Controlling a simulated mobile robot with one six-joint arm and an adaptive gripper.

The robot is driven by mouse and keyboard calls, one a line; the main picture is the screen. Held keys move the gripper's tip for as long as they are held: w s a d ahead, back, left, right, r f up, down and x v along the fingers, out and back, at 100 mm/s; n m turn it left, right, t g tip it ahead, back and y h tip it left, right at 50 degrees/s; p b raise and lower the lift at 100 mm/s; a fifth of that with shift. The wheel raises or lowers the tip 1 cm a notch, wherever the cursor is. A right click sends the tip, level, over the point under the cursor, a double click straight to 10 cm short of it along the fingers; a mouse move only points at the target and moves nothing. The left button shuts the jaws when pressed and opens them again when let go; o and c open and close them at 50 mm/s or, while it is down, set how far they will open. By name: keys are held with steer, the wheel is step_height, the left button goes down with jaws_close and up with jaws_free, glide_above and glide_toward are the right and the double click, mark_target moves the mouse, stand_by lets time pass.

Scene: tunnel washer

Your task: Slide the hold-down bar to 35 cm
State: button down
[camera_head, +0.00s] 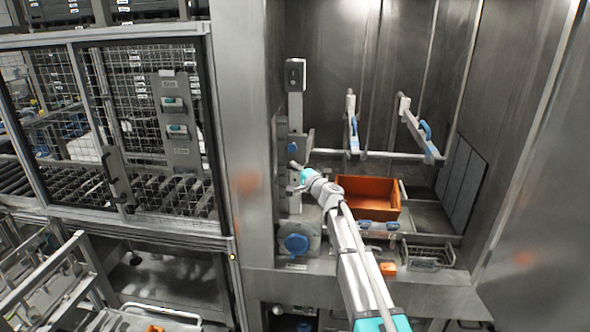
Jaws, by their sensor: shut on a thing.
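The hold-down bar (370,154) is a pale horizontal rod across the washing bay, above the orange crate. Its left end meets a grey carriage on an upright post (295,105) at the bay's left wall. My gripper (297,170) is at the end of the arm reaching in from the lower right. It is at the lower part of the carriage, left of the rod and a little below it. It is shut on a part there, seemingly the bar's grip; the fingers are small and the contact is partly hidden. No scale reading is legible.
An orange crate (367,197) sits below the bar, behind my arm. Two hinged arms with blue grips (353,128) (425,131) hang on the back wall. A blue round knob (296,244) is below the post. A wire basket (428,256) stands at front right. A mesh cage (150,130) is left.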

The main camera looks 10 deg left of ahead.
mark_target(295, 158)
steer(key=shift+w+r+p, duration=0.1)
steer(key=shift+r+p, duration=1.6)
steer(key=shift+r, duration=0.3)
steer(key=shift+w, duration=0.1)
steer(key=c, duration=1)
jaws_free()
steer(key=o, duration=0.4)
steer(key=shift+s+r, duration=0.1)
steer(key=shift+s, duration=0.1)
steer(key=shift+c, duration=0.2)
steer(key=shift+w, duration=0.1)
steer(key=shift+f, duration=0.2)
